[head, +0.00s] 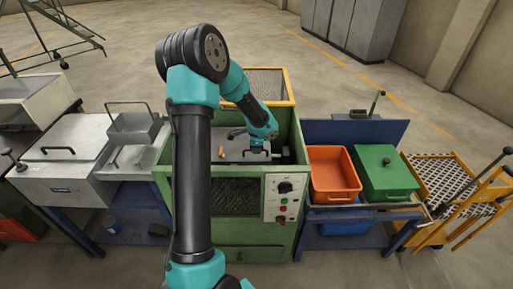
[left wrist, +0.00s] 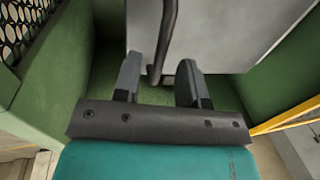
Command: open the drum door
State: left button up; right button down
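The green machine (head: 222,205) stands in the middle, with an open top and a grey metal panel inside that looks like the drum door (head: 232,143). In the left wrist view, the grey panel (left wrist: 235,32) fills the top, and a dark curved handle (left wrist: 167,35) runs down from it. My left gripper (head: 258,149) reaches into the machine's top. In the wrist view its two fingers (left wrist: 158,82) are apart, with the handle's lower end between them, nearer the left finger. I cannot tell whether they touch. My right gripper does not show.
A control panel (head: 284,198) is on the machine's front. A yellow-framed mesh guard (head: 262,84) rises behind. To the right are an orange bin (head: 333,172) and a green lidded box (head: 386,172). A grey lidded box (head: 62,150) stands left. Green side walls flank the gripper closely.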

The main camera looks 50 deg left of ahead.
pick_arm(q)
jog(key=shift+w+f, duration=0.1)
jog(key=shift+f, duration=0.4)
grip_shut()
